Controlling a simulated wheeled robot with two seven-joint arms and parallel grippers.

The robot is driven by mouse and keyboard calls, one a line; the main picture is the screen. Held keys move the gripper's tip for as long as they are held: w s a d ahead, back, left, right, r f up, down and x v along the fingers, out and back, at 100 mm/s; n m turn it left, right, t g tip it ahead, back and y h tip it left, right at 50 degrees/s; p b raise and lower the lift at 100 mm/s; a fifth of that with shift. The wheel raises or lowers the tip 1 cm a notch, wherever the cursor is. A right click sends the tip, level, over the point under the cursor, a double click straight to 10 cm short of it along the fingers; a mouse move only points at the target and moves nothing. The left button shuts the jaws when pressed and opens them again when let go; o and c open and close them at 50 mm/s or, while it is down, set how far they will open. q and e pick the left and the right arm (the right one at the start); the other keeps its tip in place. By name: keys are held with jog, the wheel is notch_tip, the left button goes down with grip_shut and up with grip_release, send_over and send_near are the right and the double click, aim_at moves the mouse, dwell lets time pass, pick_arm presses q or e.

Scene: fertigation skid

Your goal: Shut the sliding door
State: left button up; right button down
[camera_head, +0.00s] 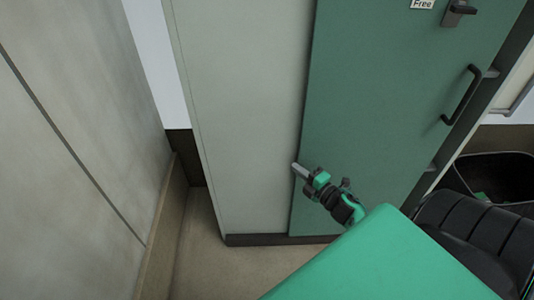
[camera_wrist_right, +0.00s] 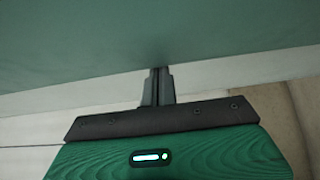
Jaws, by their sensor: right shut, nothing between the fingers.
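The green sliding door (camera_head: 390,100) stands in front of a pale wall panel (camera_head: 245,110). It has a black bar handle (camera_head: 462,95) near its right edge, and a dark latch (camera_head: 458,10) beside a small "Free" sign (camera_head: 422,3) higher up. My right gripper (camera_head: 295,167) is shut and empty, its tip at the door's left edge, low down. In the right wrist view, the closed fingers (camera_wrist_right: 157,86) point at the door's green surface (camera_wrist_right: 160,35); whether they touch it I cannot tell. My left gripper is not in view.
A dark open bin (camera_head: 495,178) stands to the right, past the door's right edge. A large grey-beige panel (camera_head: 70,130) rises on the left. A strip of bare floor (camera_head: 205,255) lies between it and the pale wall panel.

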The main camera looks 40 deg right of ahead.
aim_at(331, 165)
jog(key=s+d, duration=0.2)
jog(key=d, duration=0.1)
jog(key=s+d, duration=0.2)
jog(key=d, duration=0.1)
jog(key=s+d, duration=0.2)
jog(key=d, duration=0.1)
jog(key=shift+s+d, duration=0.3)
jog(key=shift+d, duration=0.1)
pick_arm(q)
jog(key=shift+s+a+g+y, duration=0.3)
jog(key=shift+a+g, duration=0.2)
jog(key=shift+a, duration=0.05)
pick_arm(e)
jog(key=shift+d, duration=0.15)
jog(key=shift+d, duration=0.1)
